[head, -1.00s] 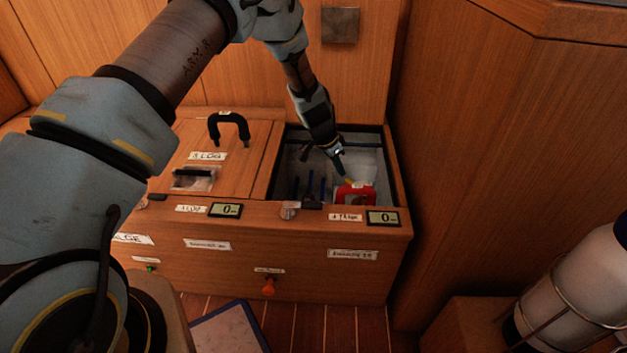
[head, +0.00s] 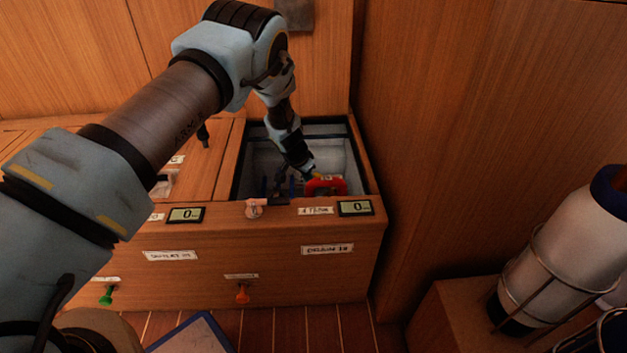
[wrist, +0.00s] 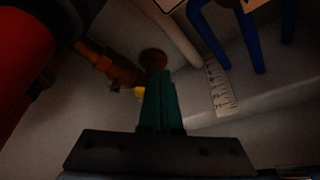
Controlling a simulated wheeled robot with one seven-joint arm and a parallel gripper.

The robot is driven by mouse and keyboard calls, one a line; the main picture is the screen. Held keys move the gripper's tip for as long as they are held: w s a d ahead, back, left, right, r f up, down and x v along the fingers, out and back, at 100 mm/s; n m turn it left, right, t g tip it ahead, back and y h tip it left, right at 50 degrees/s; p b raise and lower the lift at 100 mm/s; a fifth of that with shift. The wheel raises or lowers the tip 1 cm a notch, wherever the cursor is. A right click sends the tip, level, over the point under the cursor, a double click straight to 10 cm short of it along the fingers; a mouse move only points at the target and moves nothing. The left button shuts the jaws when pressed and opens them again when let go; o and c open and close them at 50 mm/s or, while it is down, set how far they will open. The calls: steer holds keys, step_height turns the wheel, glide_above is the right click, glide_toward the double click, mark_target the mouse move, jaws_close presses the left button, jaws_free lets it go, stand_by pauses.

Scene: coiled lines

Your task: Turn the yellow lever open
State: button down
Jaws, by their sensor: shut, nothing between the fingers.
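The yellow lever shows only as a small yellow patch (wrist: 139,92) in the wrist view, just left of my gripper's fingers, beside an orange-brown fitting (wrist: 112,66). Most of it is hidden or in the dark, and I cannot tell its angle or whether the fingers touch it. My gripper (wrist: 157,76) has its teal fingers shut with nothing between them. In the head view my gripper (head: 311,174) reaches down into the open compartment (head: 356,160), next to a red object (head: 334,187).
Blue hook-like pieces (wrist: 251,45), a pale pipe (wrist: 172,32) and a marked strip (wrist: 219,88) lie near the fingers. A red body (wrist: 28,45) fills the wrist view's left. The compartment's walls surround the gripper. A tall wood panel (head: 440,150) stands to the right.

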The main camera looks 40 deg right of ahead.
steer(key=shift+d, duration=1)
steer(key=shift+w+b, duration=0.25)
steer(key=shift+b, duration=0.1)
